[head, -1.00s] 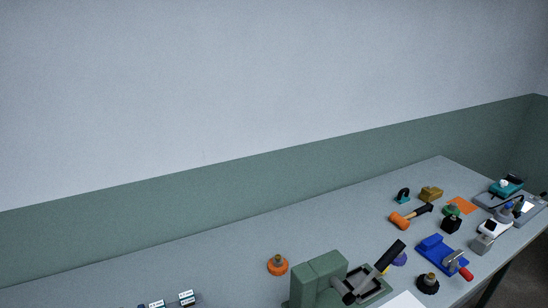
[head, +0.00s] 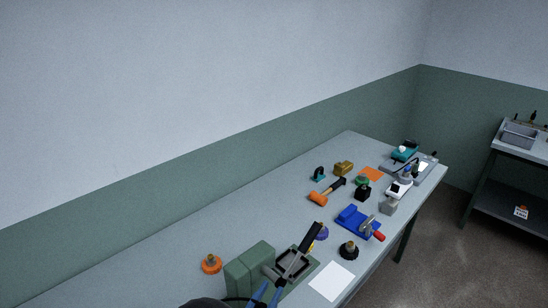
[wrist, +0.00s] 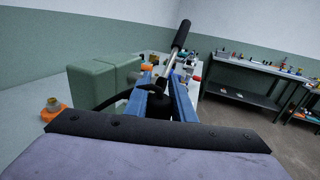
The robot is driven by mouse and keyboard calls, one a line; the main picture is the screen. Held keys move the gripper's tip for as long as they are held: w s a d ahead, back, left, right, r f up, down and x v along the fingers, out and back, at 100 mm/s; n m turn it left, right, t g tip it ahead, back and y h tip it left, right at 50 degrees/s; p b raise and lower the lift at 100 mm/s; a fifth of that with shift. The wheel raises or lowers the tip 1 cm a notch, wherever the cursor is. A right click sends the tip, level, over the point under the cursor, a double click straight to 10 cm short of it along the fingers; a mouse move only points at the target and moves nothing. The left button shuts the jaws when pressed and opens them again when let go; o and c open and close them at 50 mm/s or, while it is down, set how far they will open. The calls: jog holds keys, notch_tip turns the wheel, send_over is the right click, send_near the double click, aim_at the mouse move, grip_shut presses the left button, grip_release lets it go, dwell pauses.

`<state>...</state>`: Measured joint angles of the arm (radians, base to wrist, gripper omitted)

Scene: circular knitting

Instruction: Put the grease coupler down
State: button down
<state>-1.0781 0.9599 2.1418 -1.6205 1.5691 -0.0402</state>
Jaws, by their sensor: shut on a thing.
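My gripper (wrist: 163,88) has two blue fingers and shows in the middle of the wrist view. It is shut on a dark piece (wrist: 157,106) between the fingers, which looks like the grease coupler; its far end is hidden. A black, curved, hose-like strip (wrist: 108,99) runs to the left from it. In the head view my gripper (head: 266,293) is at the bottom edge, in front of the green block machine (head: 249,267), with the blue fingers beside its black-handled lever (head: 311,237). The coupler cannot be made out there.
An orange knob-like part (head: 211,264) stands left of the machine. A white sheet (head: 332,282), a black knob (head: 348,250) and a blue clamp (head: 356,221) lie to the right. An orange mallet (head: 319,199) lies farther back.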

jog(key=s+d+f+h+b, duration=0.1)
jog(key=d+f+b, duration=0.5)
jog(key=d+f, duration=0.6)
jog(key=d, duration=0.4)
jog(key=shift+s+d+f+m+g, duration=0.3)
jog(key=shift+s+d+f+m, duration=0.05)
jog(key=shift+s+m, duration=0.05)
dwell(0.5)
